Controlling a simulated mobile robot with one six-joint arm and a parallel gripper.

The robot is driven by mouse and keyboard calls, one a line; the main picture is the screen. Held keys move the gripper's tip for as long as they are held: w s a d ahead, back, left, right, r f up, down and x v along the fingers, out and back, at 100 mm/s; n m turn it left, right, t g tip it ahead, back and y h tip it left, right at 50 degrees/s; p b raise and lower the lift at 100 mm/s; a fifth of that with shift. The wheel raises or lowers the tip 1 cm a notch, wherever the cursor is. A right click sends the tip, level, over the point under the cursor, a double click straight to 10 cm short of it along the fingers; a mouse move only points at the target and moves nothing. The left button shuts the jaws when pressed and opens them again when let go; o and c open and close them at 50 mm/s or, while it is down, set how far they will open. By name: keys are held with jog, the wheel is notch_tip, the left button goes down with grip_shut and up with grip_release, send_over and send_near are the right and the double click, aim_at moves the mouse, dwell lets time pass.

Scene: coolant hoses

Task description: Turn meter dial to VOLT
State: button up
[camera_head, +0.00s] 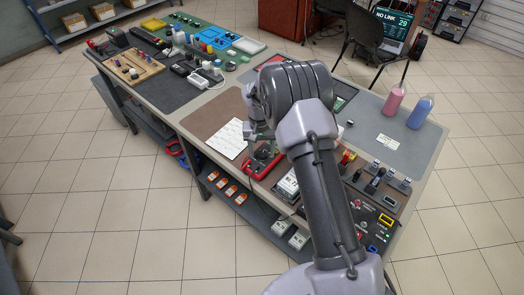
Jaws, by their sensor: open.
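A red handheld meter (256,168) lies on the long workbench, near its front edge and just left of my arm. Its dark face shows in part, and its dial is too small to read. My gripper (257,140) is just above the meter's far end, pointing down. The gripper is open, with nothing seen between its fingers. My arm hides part of the bench right of the meter.
A white printed sheet (227,139) lies left of the meter. Pink (394,100) and blue (420,112) bottles stand at the back right. Switches and connectors crowd the bench's right end. Tiled floor is clear in front.

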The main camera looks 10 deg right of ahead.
aim_at(260, 154)
notch_tip(260, 154, up, 17)
jog(key=p, duration=0.4)
jog(key=shift+a, duration=0.35)
jog(key=shift+w, duration=0.1)
